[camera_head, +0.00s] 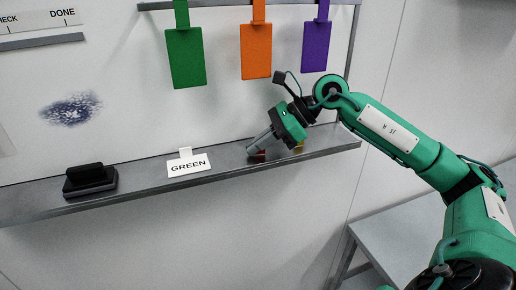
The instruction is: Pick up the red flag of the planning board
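My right gripper (262,143) reaches in from the right and points down and left at the tray ledge (225,158) under the board. Its grey fingers are seen side-on, so I cannot tell whether they are open or shut. A green flag (186,58), an orange flag (256,50) and a purple flag (316,46) hang at the top of the white board (130,110). My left gripper is not in view.
A grey table (400,235) stands at the lower right.

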